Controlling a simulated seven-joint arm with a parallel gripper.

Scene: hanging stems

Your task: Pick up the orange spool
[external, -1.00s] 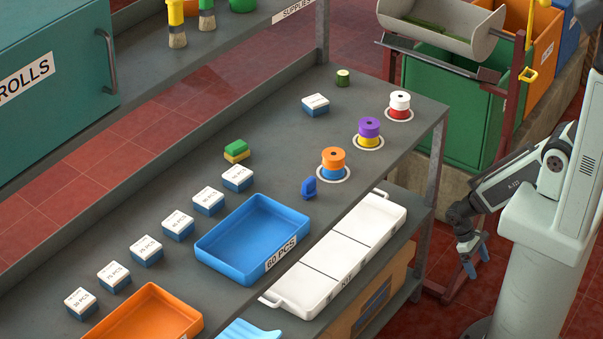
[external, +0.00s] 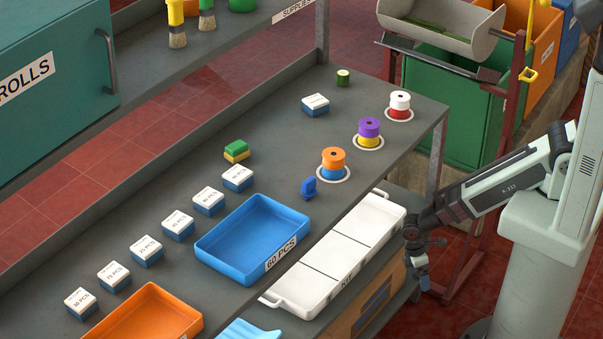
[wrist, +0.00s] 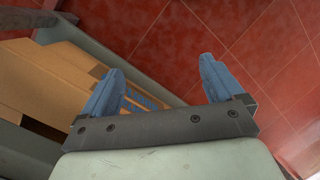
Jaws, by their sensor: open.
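The orange spool (external: 333,155) sits on top of a blue spool (external: 333,173), inside a white ring on the grey bench, right of centre in the external view. My gripper (external: 418,288) hangs low beside the bench's right front edge, below the bench top and well away from the spool. In the wrist view my gripper (wrist: 162,88) shows two blue fingers spread apart with nothing between them. The wrist view shows the red floor and a cardboard box, and no spool.
A purple spool (external: 369,127) on a yellow one and a white spool (external: 400,100) on a red one stand behind. A small blue object (external: 309,187) is left of the orange spool. A white tray (external: 391,213) lies near my gripper, and a blue tray (external: 213,245) further left.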

